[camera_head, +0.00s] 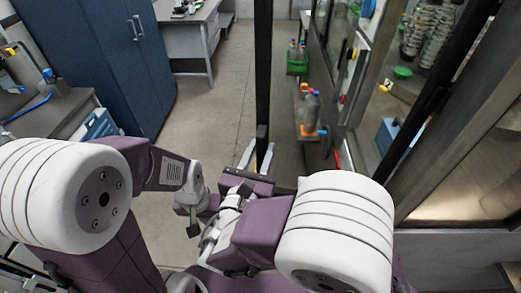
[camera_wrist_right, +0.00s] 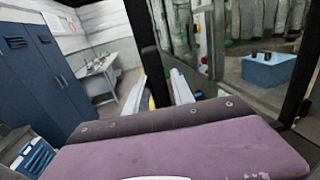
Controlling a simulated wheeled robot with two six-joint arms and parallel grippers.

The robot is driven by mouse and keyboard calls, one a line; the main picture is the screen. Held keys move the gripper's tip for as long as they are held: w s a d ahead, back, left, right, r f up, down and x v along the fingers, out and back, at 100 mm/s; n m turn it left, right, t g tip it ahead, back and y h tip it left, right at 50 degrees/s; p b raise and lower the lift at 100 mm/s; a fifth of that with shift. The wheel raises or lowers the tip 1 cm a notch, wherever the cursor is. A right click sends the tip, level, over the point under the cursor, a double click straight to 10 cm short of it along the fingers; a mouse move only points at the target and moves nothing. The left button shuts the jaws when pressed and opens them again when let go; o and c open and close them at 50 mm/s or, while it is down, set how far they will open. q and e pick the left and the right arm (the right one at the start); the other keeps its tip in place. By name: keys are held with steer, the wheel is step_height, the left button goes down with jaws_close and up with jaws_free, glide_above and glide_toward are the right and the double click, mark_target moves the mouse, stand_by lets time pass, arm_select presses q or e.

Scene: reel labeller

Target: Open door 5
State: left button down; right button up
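No door number is readable. A dark upright post (camera_head: 263,75) stands at the middle of the head view, with darker, see-through glass to its right. It looks like the edge of a framed door, but I cannot tell if it is door 5. My right gripper (camera_head: 255,157) is at the post's lower part, one finger on each side. In the right wrist view its fingers (camera_wrist_right: 158,92) are apart, with the dark post (camera_wrist_right: 143,40) between or just beyond them; contact is unclear. My left arm reaches in from the left; its fingers cannot be made out.
Blue cabinets (camera_head: 100,55) and a grey desk (camera_head: 187,35) stand at the left and back. Coloured bottles (camera_head: 308,105) sit on a shelf right of the post. Machine framing and reels (camera_head: 428,30) fill the right. The floor left of the post is clear.

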steer(key=shift+s, duration=0.1)
steer(key=shift+s+a+f, duration=0.15)
steer(key=shift+s, duration=0.15)
steer(key=s+a+b, duration=0.1)
steer(key=s+b, duration=0.1)
steer(key=s, duration=0.6)
steer(key=shift+a, duration=0.15)
